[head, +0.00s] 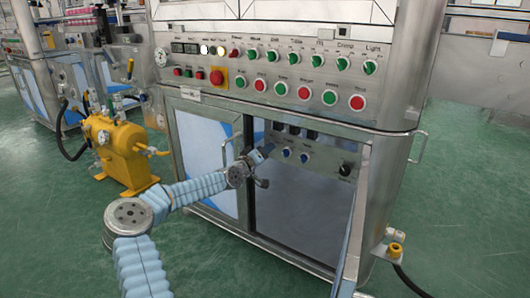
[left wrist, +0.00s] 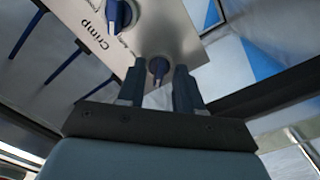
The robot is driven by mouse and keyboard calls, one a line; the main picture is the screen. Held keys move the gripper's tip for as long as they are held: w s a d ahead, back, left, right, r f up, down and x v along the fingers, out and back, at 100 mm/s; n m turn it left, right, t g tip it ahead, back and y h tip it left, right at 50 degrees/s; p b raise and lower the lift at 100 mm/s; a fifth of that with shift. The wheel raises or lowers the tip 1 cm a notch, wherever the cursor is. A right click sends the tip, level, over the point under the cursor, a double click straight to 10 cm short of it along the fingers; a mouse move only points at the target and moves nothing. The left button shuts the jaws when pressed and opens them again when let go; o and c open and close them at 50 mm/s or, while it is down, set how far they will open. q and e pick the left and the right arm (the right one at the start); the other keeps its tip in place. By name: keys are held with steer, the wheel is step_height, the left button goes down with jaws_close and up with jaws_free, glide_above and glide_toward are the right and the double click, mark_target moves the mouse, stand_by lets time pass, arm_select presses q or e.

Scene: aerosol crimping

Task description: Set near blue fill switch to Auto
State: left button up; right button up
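Blue rotary switches, one (head: 286,152) and another (head: 304,157), are on the grey panel inside the open lower bay of the steel machine. My left gripper (head: 264,152) reaches into this bay, close to the left end of the panel. In the left wrist view, a blue switch (left wrist: 158,67) lies between and just beyond the two spread fingertips of my left gripper (left wrist: 158,78). I see no clear contact. Its label is not readable. A second blue switch (left wrist: 116,14), beside the word Crimp, is at upper left. My right gripper is out of view.
The upper console (head: 300,75) carries rows of green and red buttons and a red emergency stop (head: 217,77). An open door (head: 354,225) stands on the bay's right side. A yellow pump unit (head: 122,150) stands at left. The green floor (head: 455,220) is clear at right.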

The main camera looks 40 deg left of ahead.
arm_select(q)
steer(key=s+d+p, duration=0.1)
steer(key=s, duration=1.2)
steer(key=shift+s+d+p, duration=0.3)
steer(key=shift+s, duration=0.1)
